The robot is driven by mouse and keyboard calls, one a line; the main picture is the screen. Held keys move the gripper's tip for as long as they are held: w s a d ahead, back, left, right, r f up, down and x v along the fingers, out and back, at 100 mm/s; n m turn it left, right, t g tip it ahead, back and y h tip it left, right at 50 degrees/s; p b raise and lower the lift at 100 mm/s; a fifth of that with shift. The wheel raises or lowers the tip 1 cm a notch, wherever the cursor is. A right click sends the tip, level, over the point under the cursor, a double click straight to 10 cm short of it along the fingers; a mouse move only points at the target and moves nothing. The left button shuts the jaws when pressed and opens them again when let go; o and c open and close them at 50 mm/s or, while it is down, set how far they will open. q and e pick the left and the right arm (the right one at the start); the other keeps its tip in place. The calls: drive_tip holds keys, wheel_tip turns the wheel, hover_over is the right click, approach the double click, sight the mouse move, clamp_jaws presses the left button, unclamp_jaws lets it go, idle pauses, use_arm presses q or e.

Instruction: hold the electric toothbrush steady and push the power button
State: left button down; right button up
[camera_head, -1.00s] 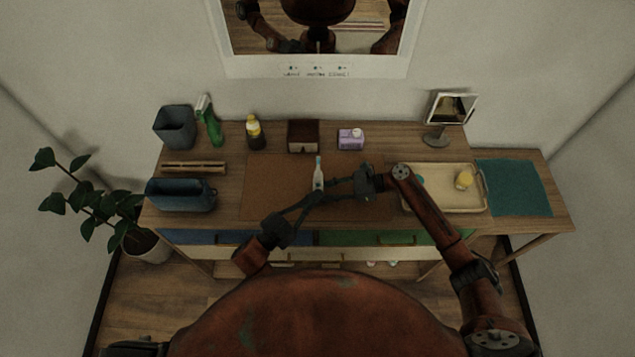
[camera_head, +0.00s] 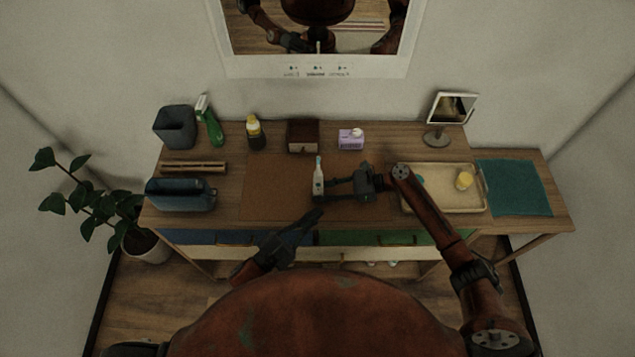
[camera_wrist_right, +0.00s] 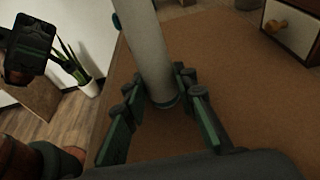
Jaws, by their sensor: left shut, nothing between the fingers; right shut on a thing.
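The electric toothbrush (camera_head: 318,181) is white with a blue head and stands upright on the brown mat (camera_head: 272,192). My right gripper (camera_head: 330,186) reaches it from the right and is shut on its lower body. In the right wrist view the fingers close on either side of the pale handle (camera_wrist_right: 152,55), near its base. My left gripper (camera_head: 318,214) is shut and empty, in front of the toothbrush near the table's front edge, apart from it. The power button is too small to make out.
A tray (camera_head: 435,208) with a yellow item (camera_head: 464,180) lies at the right, beside a teal cloth (camera_head: 515,187). Bins (camera_head: 180,195), bottles (camera_head: 254,133), a small drawer box (camera_head: 303,136) and a mirror (camera_head: 450,110) stand around. The mat's left part is clear.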

drive_tip(key=o, duration=0.9)
drive_tip(key=v, duration=1.2)
drive_tip(key=shift+a, duration=0.1)
